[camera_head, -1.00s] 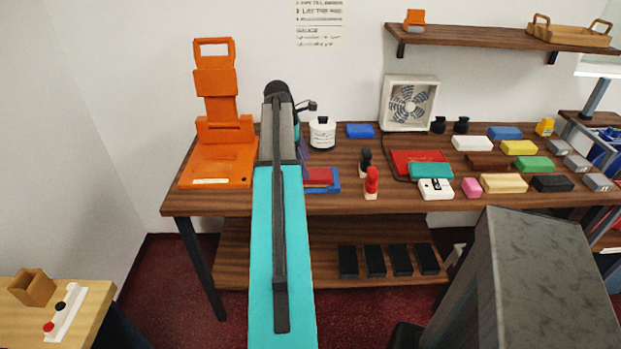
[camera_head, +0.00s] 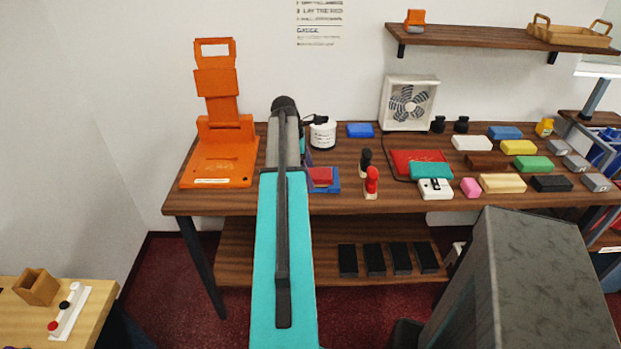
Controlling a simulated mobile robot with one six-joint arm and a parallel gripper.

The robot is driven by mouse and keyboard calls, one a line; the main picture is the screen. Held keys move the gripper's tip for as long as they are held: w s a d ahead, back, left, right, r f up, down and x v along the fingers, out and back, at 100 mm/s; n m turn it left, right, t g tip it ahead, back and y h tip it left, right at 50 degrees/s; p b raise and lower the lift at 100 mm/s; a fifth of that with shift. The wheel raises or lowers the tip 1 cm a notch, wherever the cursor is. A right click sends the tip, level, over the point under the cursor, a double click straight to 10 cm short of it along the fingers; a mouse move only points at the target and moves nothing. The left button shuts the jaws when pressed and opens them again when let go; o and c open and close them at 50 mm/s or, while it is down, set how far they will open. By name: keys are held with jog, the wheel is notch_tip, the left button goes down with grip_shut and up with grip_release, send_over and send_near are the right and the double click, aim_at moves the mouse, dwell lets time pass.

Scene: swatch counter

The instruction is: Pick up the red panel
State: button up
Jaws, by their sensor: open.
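A small red panel (camera_head: 321,175) lies on a flat blue piece (camera_head: 327,188) on the wooden counter, just right of my arm. Its left side is partly hidden behind the arm. A larger flat red piece (camera_head: 408,158) lies farther right, with a teal block (camera_head: 431,171) over its front edge. My arm reaches over the counter, and its wrist is beside and behind the small red panel. My gripper's fingers are hidden behind the arm, so I cannot see whether they touch anything.
An orange stand (camera_head: 217,172) is left of my arm. A white jar (camera_head: 322,135) stands behind the panel. Dark and red figures (camera_head: 371,183) stand to its right. A fan (camera_head: 409,103) and several coloured blocks fill the right side. A shelf (camera_head: 490,38) hangs above.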

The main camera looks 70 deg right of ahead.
aim_at(313, 173)
jog(key=c, duration=1.2)
jog(key=shift+r, duration=0.2)
jog(key=shift+r+b, duration=0.55)
jog(key=shift+r, duration=0.9)
jog(key=s+a, duration=0.3)
jog(key=a, duration=0.1)
jog(key=s+a+r+b, duration=0.1)
jog(key=s+a, duration=0.2)
jog(key=a, duration=0.1)
jog(key=s+a+b, duration=0.1)
jog(key=s+a, duration=0.3)
jog(key=shift+a+r, duration=0.3)
jog(key=shift+r, duration=0.05)
